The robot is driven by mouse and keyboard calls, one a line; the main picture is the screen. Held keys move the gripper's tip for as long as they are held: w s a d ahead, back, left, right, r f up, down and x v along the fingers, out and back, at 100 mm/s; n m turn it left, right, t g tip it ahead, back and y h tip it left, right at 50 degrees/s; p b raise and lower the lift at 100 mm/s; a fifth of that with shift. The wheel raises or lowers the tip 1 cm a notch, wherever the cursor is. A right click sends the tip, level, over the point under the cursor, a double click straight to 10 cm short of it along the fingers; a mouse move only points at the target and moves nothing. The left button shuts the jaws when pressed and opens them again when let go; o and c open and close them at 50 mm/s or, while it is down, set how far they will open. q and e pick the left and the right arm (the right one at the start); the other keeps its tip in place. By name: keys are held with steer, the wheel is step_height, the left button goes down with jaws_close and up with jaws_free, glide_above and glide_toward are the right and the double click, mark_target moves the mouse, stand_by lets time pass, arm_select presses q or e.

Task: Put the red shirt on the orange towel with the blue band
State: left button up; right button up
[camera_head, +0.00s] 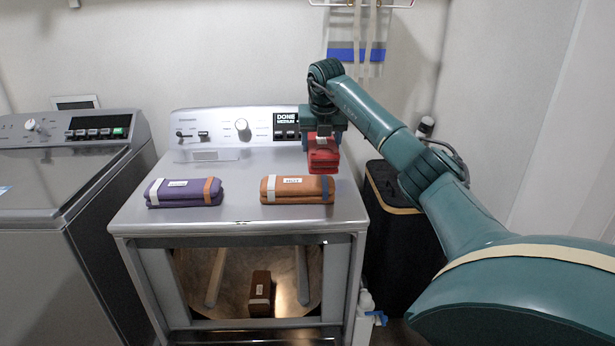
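The red shirt (322,156) is a small folded bundle hanging directly below my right gripper (322,136), which is shut on it. It shows just above and behind the right end of the orange towel (297,191). The orange towel is folded flat on the machine top, with a blue band at its right end, a pale band at its left and a white label. From this view I cannot tell how large the gap between shirt and towel is. The fingertips are partly hidden by the shirt. My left gripper is not in view.
A purple towel (183,192) with an orange band lies left on the same machine top (235,226). A brown bundle (260,293) lies in the opening below. A control panel (228,131) stands behind, a black hamper (395,230) right, another washer (58,190) left.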

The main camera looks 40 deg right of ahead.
steer(key=shift+f+p, duration=0.3)
steer(key=shift+f, duration=3.7)
steer(key=shift+f, duration=0.1)
steer(key=o, duration=1.1)
steer(key=shift+f, duration=0.1)
steer(key=shift+c, duration=0.2)
